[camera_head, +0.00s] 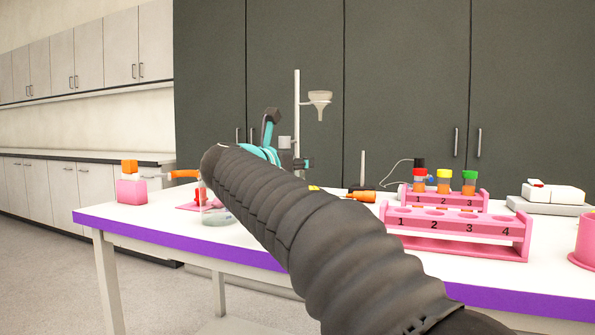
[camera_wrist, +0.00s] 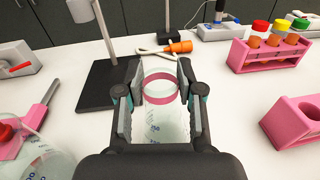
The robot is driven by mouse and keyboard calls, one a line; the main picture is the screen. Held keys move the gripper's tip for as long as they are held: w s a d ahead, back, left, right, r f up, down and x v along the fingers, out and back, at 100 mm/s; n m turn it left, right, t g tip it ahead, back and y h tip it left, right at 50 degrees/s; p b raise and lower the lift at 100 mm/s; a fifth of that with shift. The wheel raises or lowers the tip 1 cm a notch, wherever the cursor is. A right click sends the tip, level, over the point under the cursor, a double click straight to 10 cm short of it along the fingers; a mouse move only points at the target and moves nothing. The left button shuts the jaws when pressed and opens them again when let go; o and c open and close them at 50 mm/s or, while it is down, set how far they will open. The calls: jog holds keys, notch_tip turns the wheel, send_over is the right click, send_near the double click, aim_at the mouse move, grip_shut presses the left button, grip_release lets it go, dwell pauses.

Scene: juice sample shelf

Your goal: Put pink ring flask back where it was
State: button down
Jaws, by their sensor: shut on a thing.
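The pink ring flask (camera_wrist: 160,123) is a clear glass vessel with a pink band near its top and small blue marks on its side. It stands upright between the two fingers of my gripper (camera_wrist: 159,88) in the wrist view. The gripper is shut on it, with one finger on each side. The flask's lower end is partly hidden by the gripper body, so I cannot tell whether it touches the white table (camera_wrist: 235,100). In the head view my dark arm hides the flask and the gripper's fingers.
A black stand base (camera_wrist: 104,85) is close left of the gripper. Clear glassware (camera_wrist: 48,163) is at lower left. A pink numbered rack (camera_head: 456,226) and a rack with capped tubes (camera_head: 470,201) stand at right. Bare table lies between the flask and the racks.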

jog(key=shift+f, duration=0.4)
jog(key=c, duration=0.7)
grip_release()
jog(key=shift+r, duration=0.1)
jog(key=v, duration=1.2)
